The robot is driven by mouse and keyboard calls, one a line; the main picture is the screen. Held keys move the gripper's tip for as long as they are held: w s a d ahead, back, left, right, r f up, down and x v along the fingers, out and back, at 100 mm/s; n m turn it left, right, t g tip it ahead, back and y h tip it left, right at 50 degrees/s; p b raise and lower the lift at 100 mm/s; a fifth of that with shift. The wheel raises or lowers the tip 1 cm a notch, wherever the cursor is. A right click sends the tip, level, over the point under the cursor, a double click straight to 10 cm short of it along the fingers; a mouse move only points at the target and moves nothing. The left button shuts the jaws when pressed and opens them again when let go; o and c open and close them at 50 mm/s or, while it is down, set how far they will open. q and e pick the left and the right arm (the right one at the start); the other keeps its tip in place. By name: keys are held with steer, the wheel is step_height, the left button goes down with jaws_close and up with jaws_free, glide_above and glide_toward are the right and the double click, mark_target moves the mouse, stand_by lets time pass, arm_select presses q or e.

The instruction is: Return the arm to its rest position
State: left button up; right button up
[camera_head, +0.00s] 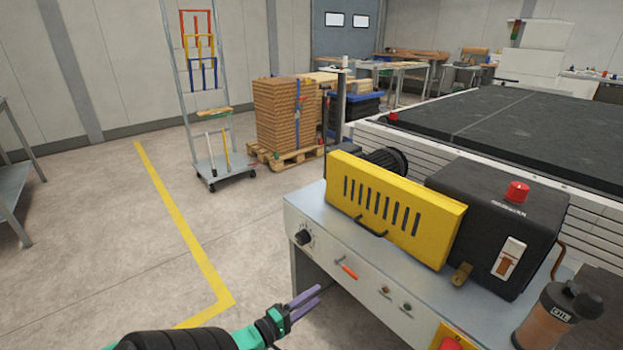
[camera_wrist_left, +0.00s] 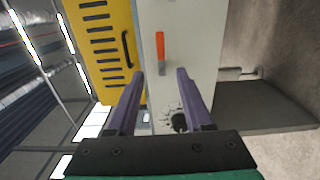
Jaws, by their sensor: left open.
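My left gripper (camera_head: 304,299) is in the lower middle of the head view, with purple fingers on a teal and black arm that comes in from the bottom left. It is open and empty, in front of and apart from the grey machine panel (camera_head: 330,261). In the left wrist view its two fingers (camera_wrist_left: 160,88) stand apart with nothing between them. An orange-handled lever (camera_head: 347,271) is on the panel, right of and above the gripper; it also shows in the wrist view (camera_wrist_left: 160,46) beyond the fingertips. My right gripper is not in view.
A yellow slotted guard (camera_head: 385,207) and a black box with a red button (camera_head: 516,192) top the machine. A black knob (camera_head: 302,237) is on the panel. An oil bottle (camera_head: 553,318) stands at the right. Floor to the left, with a yellow line (camera_head: 178,222), is clear.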

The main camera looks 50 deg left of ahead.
arm_select(q)
steer(key=shift+f, duration=0.1)
stand_by(0.4)
steer(key=s+d+f+m+g+p, duration=0.1)
steer(key=s+f+m+g+p, duration=0.45)
steer(key=f, duration=0.55)
steer(key=s+d+f+m+g+p, duration=0.2)
steer(key=s+d+f+m+g, duration=0.3)
steer(key=s, duration=0.5)
steer(key=s+d+f+m+g+p, duration=0.3)
steer(key=s+d+f+m+g, duration=0.3)
steer(key=s+d+f+m, duration=0.2)
steer(key=shift+s+f+m, duration=0.5)
steer(key=shift+s+m, duration=0.6)
steer(key=shift+m, duration=0.15)
steer(key=shift+d+g, duration=0.1)
steer(key=shift+g, duration=0.15)
